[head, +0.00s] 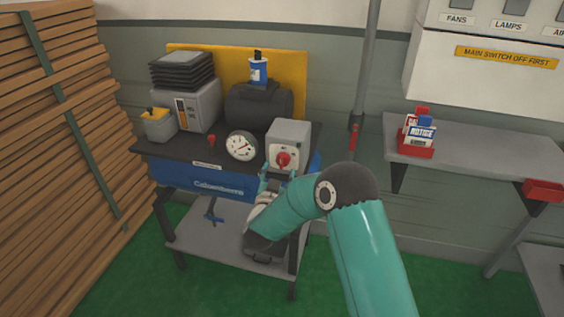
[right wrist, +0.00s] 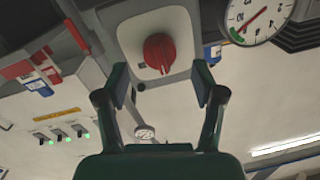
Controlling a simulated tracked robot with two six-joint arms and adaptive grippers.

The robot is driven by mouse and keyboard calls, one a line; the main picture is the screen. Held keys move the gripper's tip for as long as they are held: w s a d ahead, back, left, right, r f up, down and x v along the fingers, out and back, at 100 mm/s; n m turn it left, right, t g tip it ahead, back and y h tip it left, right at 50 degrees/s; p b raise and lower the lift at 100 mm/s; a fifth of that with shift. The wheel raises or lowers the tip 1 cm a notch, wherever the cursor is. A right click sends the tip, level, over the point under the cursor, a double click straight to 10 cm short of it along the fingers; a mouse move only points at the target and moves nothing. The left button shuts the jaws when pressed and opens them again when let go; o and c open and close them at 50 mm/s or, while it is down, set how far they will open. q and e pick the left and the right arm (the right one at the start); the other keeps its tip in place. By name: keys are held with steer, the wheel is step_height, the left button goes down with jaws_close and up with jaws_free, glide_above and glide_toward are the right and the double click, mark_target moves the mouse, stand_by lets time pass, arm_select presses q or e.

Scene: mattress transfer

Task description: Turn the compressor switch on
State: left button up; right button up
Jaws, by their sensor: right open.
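The compressor (head: 255,105) stands on a dark-topped bench with a blue front. A grey switch box (head: 290,137) with a red rotary knob (head: 284,159) sits at the bench's right front. In the right wrist view, the red knob (right wrist: 159,53) is on a white plate, ahead of and between the open fingers. My right gripper (head: 277,173) is just below and in front of the knob in the head view. It also shows in the right wrist view (right wrist: 160,90), open and empty, apart from the knob. My left gripper is not in view.
A round gauge (head: 241,146) stands left of the switch box. A wooden plank stack (head: 60,130) is at the left. A grey wall shelf (head: 460,150) with a red card holder (head: 415,150) is at the right, below a white switch panel (head: 480,65).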

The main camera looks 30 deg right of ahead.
mark_target(281, 165)
steer(key=shift+x, duration=1.85)
steer(key=c, duration=1.1)
steer(key=shift+f+b, duration=0.15)
steer(key=shift+b, duration=0.35)
steer(key=shift+c, duration=0.2)
steer(key=m+b, duration=0.3)
steer(key=b, duration=0.3)
steer(key=m+b, duration=0.4)
steer(key=b, duration=0.2)
steer(key=m+b, duration=0.3)
steer(key=b, duration=0.3)
steer(key=shift+f+m+h+b, duration=0.25)
steer(key=shift+m+h+b, duration=0.05)
steer(key=shift+h, duration=0.1)
steer(key=shift+r+m+b, duration=0.2)
steer(key=shift+m+b, duration=0.8)
steer(key=shift+b, duration=0.05)
steer(key=o, duration=1.1)
steer(key=shift+o, duration=0.2)
